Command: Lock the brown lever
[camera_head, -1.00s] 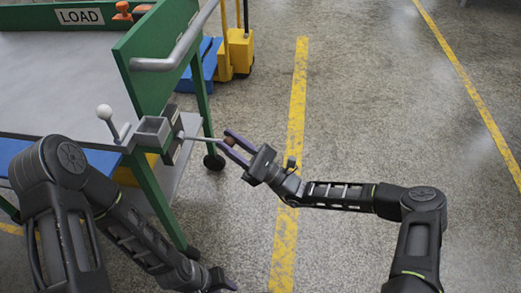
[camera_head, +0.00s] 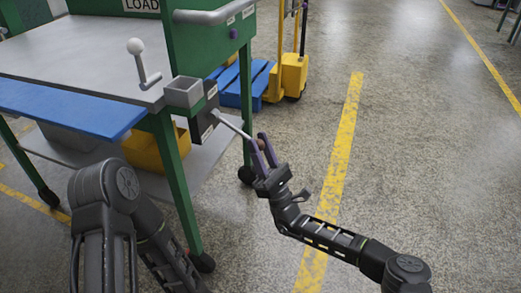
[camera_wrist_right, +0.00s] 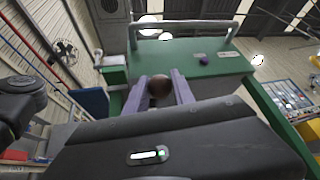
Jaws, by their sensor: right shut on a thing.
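The brown lever (camera_head: 232,125) is a thin grey rod with a brown ball knob (camera_head: 261,142) at its end. It comes out of a dark box (camera_head: 204,118) on the side of the green cart and slopes down to the right in the head view. My right gripper (camera_head: 263,148) has its purple fingers shut on the knob, one on each side. In the right wrist view the knob (camera_wrist_right: 159,86) sits between the two fingers. My left arm shows at the lower left of the head view, but its gripper is out of frame.
The green cart (camera_head: 215,40) has a grey top and a LOAD sign. A second lever with a white knob (camera_head: 135,46) stands on its edge, beside a small grey open box (camera_head: 184,92). A yellow and blue pallet truck (camera_head: 292,75) stands behind. The floor to the right is clear.

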